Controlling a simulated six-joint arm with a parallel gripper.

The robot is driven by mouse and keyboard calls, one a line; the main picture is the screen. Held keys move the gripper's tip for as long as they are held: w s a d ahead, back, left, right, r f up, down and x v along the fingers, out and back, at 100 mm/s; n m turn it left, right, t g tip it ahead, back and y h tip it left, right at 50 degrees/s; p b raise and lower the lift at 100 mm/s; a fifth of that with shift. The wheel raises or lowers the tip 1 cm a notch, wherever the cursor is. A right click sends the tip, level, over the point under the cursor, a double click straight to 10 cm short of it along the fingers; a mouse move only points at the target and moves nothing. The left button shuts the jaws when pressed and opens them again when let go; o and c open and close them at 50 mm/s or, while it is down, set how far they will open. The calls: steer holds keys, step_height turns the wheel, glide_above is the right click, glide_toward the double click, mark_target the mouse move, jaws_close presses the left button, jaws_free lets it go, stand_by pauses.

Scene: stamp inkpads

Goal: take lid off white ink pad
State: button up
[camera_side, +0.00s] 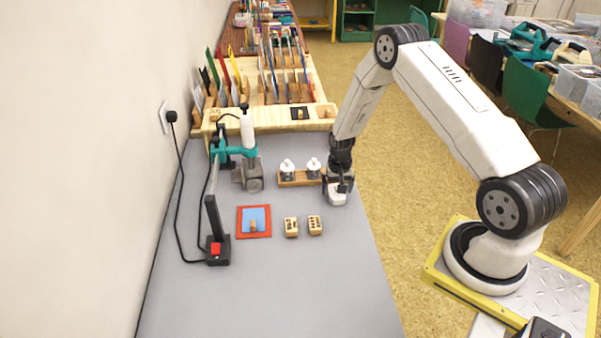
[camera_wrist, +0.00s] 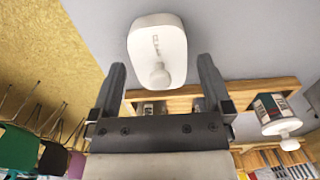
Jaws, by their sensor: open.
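The white ink pad (camera_side: 337,198) sits on the grey table below my gripper in the side view, right of a small wooden rack. In the wrist view its white lid (camera_wrist: 150,36) has rounded corners, a round knob and dark lettering I cannot read clearly. My gripper (camera_side: 341,184) points down over it. In the wrist view my gripper (camera_wrist: 160,72) is open, with one dark finger on each side of the knob and a gap to both. Nothing is held. The lid appears to be on the pad; its underside is hidden.
The wooden rack (camera_side: 300,183) holds two white-topped jars (camera_side: 287,170) close left of my gripper. Two wooden blocks (camera_side: 314,225) and a red-framed blue sheet (camera_side: 266,230) lie nearer. A teal-and-grey device (camera_side: 249,176) stands left. The table's front right is clear.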

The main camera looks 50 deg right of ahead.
stand_by(0.3)
steer(key=c, duration=1.2)
steer(key=shift+r, duration=0.15)
steer(key=shift+r, duration=0.85)
steer(key=s+a+r, duration=0.1)
steer(key=s+r, duration=0.2)
steer(key=s, duration=0.1)
steer(key=s+a+r, duration=0.2)
steer(key=s+r, duration=0.2)
steer(key=s+a+r, duration=0.2)
steer(key=s+r, duration=0.2)
steer(key=s, duration=0.1)
